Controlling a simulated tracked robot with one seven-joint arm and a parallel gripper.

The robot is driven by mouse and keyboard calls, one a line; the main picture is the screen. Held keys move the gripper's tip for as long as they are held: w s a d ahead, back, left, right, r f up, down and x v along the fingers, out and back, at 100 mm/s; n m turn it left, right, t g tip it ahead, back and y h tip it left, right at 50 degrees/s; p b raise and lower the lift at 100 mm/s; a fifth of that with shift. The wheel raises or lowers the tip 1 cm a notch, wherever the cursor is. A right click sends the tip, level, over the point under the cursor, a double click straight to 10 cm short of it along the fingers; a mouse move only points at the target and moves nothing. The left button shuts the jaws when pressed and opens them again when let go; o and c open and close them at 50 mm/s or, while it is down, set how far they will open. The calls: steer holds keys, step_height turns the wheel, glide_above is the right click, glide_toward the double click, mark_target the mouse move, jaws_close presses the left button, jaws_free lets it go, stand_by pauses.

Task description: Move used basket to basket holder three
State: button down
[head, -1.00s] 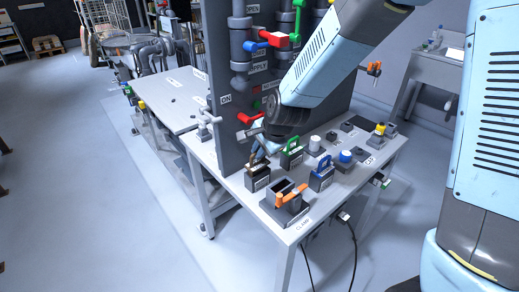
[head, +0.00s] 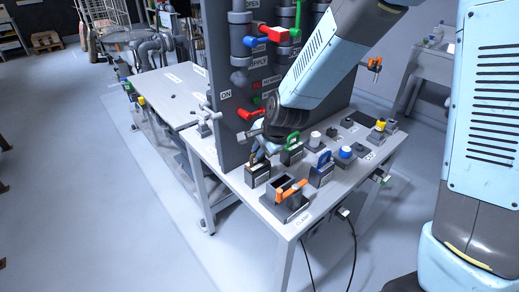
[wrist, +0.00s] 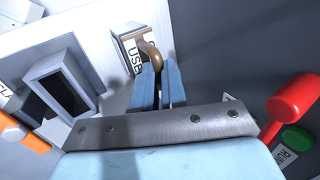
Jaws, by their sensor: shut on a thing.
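The used basket is a small box with a brown curved handle (wrist: 152,52) and a label reading "USE…" (wrist: 134,62), its end hidden in the wrist view. In the head view the dark box (head: 257,176) stands at the left of the bench, its handle partly hidden by my gripper (head: 264,150). In the wrist view my gripper (wrist: 171,75) has its two blue fingers closed about the brown handle. Beside it stand similar dark boxes, one with a green handle (head: 293,140) and one with a blue handle (head: 324,160). I cannot read which holder is number three.
A dark open-topped block (head: 284,205) with an orange clamp bar (head: 292,189) stands at the bench's front corner. A dark upright panel (head: 230,130) with pipes and a red valve handle (head: 251,114) rises behind. White and blue knobs (head: 345,152) stand to the right.

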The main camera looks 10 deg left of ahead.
steer(key=shift+f, duration=0.25)
steer(key=c, duration=0.6)
jaws_free()
stand_by(0.5)
steer(key=shift+v, duration=3)
steer(key=shift+r, duration=0.1)
steer(key=v, duration=1.3)
steer(key=shift+s+d+r, duration=0.15)
steer(key=shift+r, duration=0.05)
steer(key=shift+c, duration=0.5)
